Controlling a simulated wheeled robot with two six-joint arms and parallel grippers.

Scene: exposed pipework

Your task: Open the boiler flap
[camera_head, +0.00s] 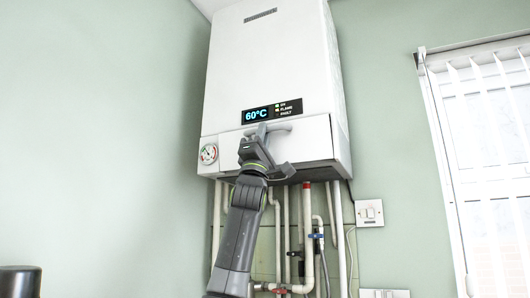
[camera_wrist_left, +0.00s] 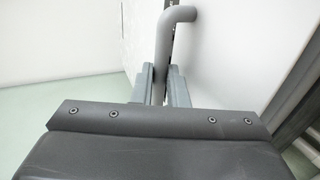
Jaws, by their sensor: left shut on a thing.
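The white boiler (camera_head: 270,65) hangs on the wall, with a lit display reading 60°C. Its flap (camera_head: 308,143) is the lower front panel below the display, and it appears closed or nearly so. A grey bar handle (camera_head: 282,128) runs along the flap's upper part, partly hidden behind my gripper. My left gripper (camera_head: 262,132) is at the handle, shut on it. In the left wrist view, the bent grey handle (camera_wrist_left: 178,16) passes between the two fingers of my left gripper (camera_wrist_left: 162,85). My right gripper is not in view.
A round gauge (camera_head: 208,153) is at the boiler's lower left. Several pipes (camera_head: 307,230) with red and blue valves run below it. A wall switch (camera_head: 369,212) and a window with blinds (camera_head: 490,140) are at right. The wall at left is clear.

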